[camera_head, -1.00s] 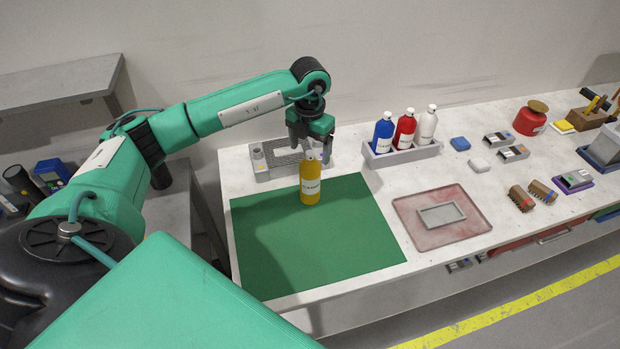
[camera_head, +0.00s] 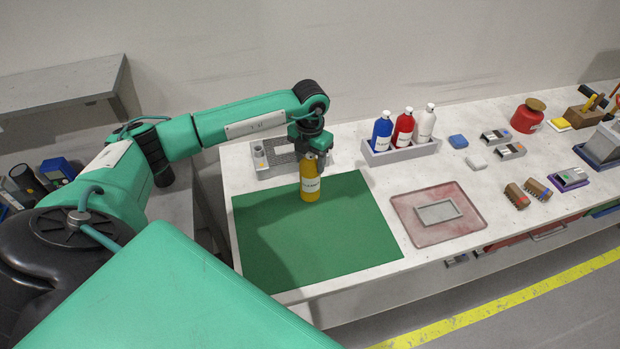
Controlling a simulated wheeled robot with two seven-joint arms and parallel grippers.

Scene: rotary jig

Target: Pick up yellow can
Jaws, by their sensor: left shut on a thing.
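The yellow can (camera_head: 310,184) is a bottle-shaped yellow container with a white label. It is upright at the back right part of the green mat (camera_head: 300,245). My left gripper (camera_head: 311,160) comes down from above and is shut on the top of the yellow can, hiding part of its neck. The can's base appears to be on the mat or very close to it; I cannot tell if there is a gap. My right gripper is not in view.
A grey tray (camera_head: 268,160) stands behind the mat. A grey rack (camera_head: 402,153) with blue, red and white bottles is to the right. A reddish mat (camera_head: 470,222) with a small grey tray (camera_head: 438,212) lies at the front right. Several small items lie further right.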

